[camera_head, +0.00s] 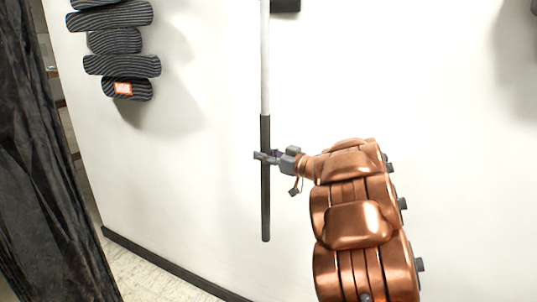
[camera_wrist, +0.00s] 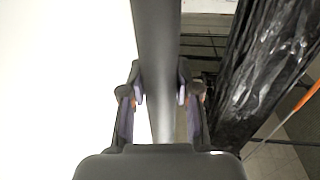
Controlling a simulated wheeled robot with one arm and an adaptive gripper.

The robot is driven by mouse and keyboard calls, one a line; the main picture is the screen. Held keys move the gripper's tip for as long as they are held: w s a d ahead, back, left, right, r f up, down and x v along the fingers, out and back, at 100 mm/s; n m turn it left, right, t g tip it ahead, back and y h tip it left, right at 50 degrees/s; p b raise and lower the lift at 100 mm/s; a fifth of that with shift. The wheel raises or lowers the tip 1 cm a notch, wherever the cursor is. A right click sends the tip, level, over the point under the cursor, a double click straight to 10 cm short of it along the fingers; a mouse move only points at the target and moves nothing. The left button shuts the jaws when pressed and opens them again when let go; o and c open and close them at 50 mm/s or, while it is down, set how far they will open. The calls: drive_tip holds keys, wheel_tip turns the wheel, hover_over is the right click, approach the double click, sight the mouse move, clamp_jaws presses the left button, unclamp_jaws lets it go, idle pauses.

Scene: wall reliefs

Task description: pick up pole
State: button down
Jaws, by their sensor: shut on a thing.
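The pole (camera_head: 265,205) is long, upright and thin, with a dark lower section and a white upper section, in front of the white wall in the head view. My gripper (camera_head: 262,157) is shut on its dark section, a little below where the white section begins. In the wrist view the dark pole (camera_wrist: 155,45) runs down between the two fingers of my gripper (camera_wrist: 160,90). The pole's lower end is visible in the head view; its top goes out of the frame.
A stack of dark ribbed pieces (camera_head: 114,41) with an orange-edged label is on the wall at upper left. A dark block (camera_head: 286,5) is beside the pole at the top. A black sheet (camera_head: 45,150) hangs at the left and also shows in the wrist view (camera_wrist: 270,75). Dark skirting (camera_head: 165,265) edges the floor.

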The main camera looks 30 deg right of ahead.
drive_tip(key=s+a, duration=0.8)
drive_tip(key=a, duration=0.5)
drive_tip(key=shift+s+a+b, duration=0.15)
drive_tip(key=shift+a+b, duration=0.15)
drive_tip(key=shift+a, duration=0.05)
drive_tip(key=shift+f, duration=0.15)
drive_tip(key=shift+f+b, duration=0.45)
drive_tip(key=shift+f, duration=1.15)
drive_tip(key=shift+s+a, duration=0.1)
drive_tip(key=s+a+b, duration=0.7)
drive_tip(key=a+b, duration=0.4)
drive_tip(key=b, duration=0.1)
drive_tip(key=shift+a, duration=0.4)
idle(0.6)
idle(0.5)
